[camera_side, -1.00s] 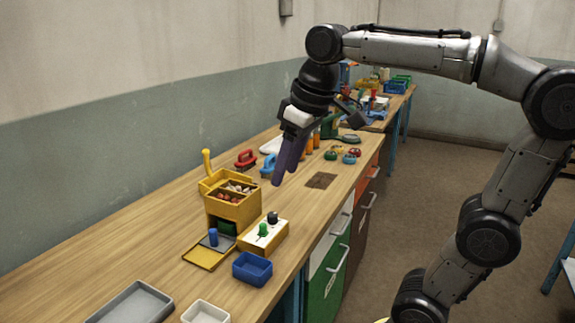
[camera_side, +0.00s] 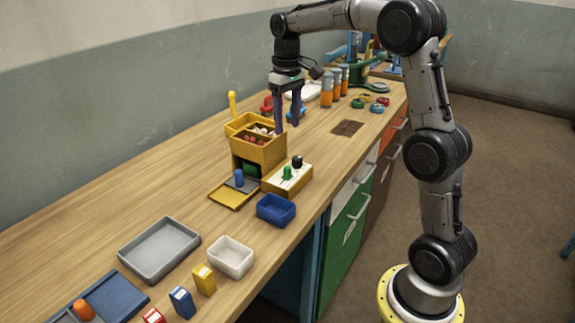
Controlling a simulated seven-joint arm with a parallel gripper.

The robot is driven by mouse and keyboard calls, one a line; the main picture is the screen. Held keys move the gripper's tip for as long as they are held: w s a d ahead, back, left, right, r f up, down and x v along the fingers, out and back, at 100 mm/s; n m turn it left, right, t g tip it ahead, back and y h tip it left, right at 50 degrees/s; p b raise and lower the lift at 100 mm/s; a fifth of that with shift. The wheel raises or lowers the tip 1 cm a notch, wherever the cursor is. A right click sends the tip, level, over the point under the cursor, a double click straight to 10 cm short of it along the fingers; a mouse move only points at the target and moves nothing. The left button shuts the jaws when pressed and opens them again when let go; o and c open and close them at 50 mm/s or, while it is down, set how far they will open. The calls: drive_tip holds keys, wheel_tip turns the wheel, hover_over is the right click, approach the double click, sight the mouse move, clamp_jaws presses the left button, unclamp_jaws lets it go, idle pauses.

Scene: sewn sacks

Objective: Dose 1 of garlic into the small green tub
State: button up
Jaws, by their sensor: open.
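A yellow dispenser box (camera_side: 258,152) stands on the bench with an open top. Its top holds red-brown pieces (camera_side: 254,140) in the near part and pale pieces (camera_side: 262,130), perhaps garlic, behind. A dark green piece (camera_side: 250,170) shows in its lower front opening; I cannot tell whether it is the small green tub. A yellow-edged plate (camera_side: 234,196) with a blue peg (camera_side: 239,178) lies in front. My gripper (camera_side: 287,128) is open, pointing down above or just behind the box's right rear side. Its fingers are apart and empty.
A pale box with green and black knobs (camera_side: 288,178) adjoins the dispenser. A blue tub (camera_side: 276,210), white tub (camera_side: 231,257), grey tray (camera_side: 158,250) and small cartons (camera_side: 204,279) lie nearer. Orange jars (camera_side: 335,85) stand behind. The bench left of the dispenser is clear.

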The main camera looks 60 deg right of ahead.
sight(287, 167)
wheel_tip(287, 167, down, 13)
drive_tip(key=shift+f, duration=0.2)
idle(0.3)
clamp_jaws()
idle(1.4)
